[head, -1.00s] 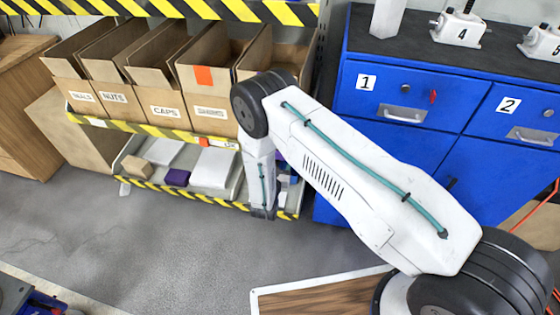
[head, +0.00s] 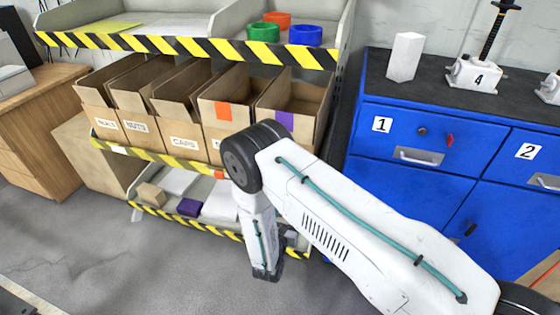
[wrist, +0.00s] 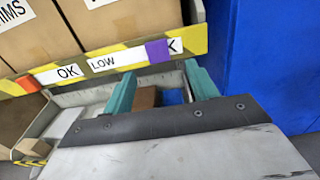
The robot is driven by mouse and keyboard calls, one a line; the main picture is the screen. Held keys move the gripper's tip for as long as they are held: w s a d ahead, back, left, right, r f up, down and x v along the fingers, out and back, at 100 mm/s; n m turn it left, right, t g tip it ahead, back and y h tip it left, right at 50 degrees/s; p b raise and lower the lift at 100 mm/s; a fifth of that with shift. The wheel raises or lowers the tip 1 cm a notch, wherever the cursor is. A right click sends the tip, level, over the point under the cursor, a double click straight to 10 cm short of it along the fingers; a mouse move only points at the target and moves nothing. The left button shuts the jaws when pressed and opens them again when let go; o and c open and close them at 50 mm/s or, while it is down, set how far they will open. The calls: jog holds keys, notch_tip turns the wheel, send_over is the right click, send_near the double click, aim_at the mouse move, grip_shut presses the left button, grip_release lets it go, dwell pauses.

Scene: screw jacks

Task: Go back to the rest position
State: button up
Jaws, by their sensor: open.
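My gripper (wrist: 161,88) shows in the wrist view with its two teal fingers apart. Nothing is held between them. Past the fingertips lie a brown piece (wrist: 146,97) and a blue piece (wrist: 173,96) on the lower shelf. In the head view my white arm bends at a black elbow and its forearm hangs down in front of the lower shelf (head: 187,228). The fingers cannot be made out there.
Cardboard bins (head: 295,105) stand on the middle shelf, close to my elbow. Green (head: 263,31), orange and blue rings sit on the top shelf. A blue cabinet (head: 400,185) stands right, with a jack marked 4 (head: 476,73) on top. Grey floor (head: 90,250) is clear at left.

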jog(key=s+d+r+m+g+h, duration=0.1)
jog(key=s+d+m+g+h, duration=0.25)
jog(key=d, duration=0.25)
jog(key=s+d+r+m+g+h, duration=0.1)
jog(key=s+d+r+m+g, duration=0.25)
jog(key=r, duration=0.35)
jog(key=s+d+r+m+g+h, duration=0.2)
jog(key=s+d+r+m+g, duration=0.1)
jog(key=r+m+g, duration=0.3)
jog(key=s+d+r+m+g+h, duration=0.1)
jog(key=s+d+r+m+g, duration=0.25)
jog(key=r, duration=0.45)
jog(key=s+d+r+m+y, duration=0.1)
jog(key=s+r+m+y, duration=0.6)
jog(key=s+r, duration=0.3)
jog(key=s+d+r+m+t+y, duration=0.1)
jog(key=s+r+m+y, duration=0.6)
jog(key=r, duration=0.8)
jog(key=s+m, duration=0.1)
jog(key=s, duration=0.2)
jog(key=shift+s+d+r, duration=0.2)
jog(key=shift+d+r, duration=0.05)
jog(key=shift+d, duration=0.05)
